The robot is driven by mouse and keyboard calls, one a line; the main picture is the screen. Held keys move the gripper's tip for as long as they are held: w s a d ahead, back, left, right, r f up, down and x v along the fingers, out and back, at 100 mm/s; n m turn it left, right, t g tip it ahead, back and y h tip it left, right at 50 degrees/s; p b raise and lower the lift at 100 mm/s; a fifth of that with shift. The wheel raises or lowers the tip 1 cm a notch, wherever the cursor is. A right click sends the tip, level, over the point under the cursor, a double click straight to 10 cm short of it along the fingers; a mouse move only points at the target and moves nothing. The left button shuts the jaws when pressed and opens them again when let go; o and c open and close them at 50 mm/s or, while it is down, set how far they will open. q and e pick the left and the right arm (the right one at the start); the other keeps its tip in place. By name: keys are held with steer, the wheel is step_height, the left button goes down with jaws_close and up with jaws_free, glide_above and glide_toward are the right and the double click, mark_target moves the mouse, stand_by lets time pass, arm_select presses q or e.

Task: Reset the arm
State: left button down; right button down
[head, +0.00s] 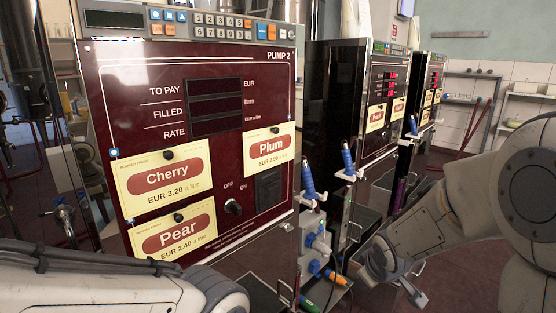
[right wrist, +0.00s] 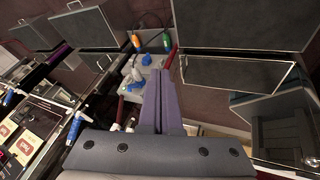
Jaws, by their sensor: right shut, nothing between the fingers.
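My right arm comes in from the right in the head view and bends down in front of the pumps. Its gripper shows small and partly hidden near the lower right (head: 416,297). In the right wrist view the two purple fingers of my right gripper (right wrist: 161,78) are pressed together with nothing between them. My left arm (head: 130,285) crosses the lower left corner of the head view. Its gripper is outside the picture.
Pump 2 (head: 120,80) stands close in front, with Cherry, Plum and Pear cards and a dark switch knob (head: 233,207). Blue-handled nozzles (head: 308,181) hang at its right side. More pumps (head: 378,75) stand behind. A red floor lies at the right (head: 480,270).

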steer(key=s+a+f+m+g+y, duration=0.1)
steer(key=s+a+f+m+g, duration=0.15)
steer(key=s, duration=0.45)
steer(key=s+a+f+m+g, duration=0.1)
steer(key=s+m, duration=0.3)
steer(key=s, duration=0.2)
steer(key=s+a+r+n+g, duration=0.1)
steer(key=s+a+r+n, duration=0.25)
steer(key=s+a, duration=0.3)
steer(key=s+a+r+n+g, duration=0.2)
steer(key=s+a+r+n, duration=0.1)
steer(key=s+a+n, duration=0.3)
step_height(320, 180, up, 19)
steer(key=m+p, duration=0.1)
steer(key=p, duration=1.8)
steer(key=shift+s+m+y, duration=0.4)
steer(key=shift+s, duration=0.05)
steer(key=shift+d+t, duration=0.1)
steer(key=shift+t, duration=0.15)
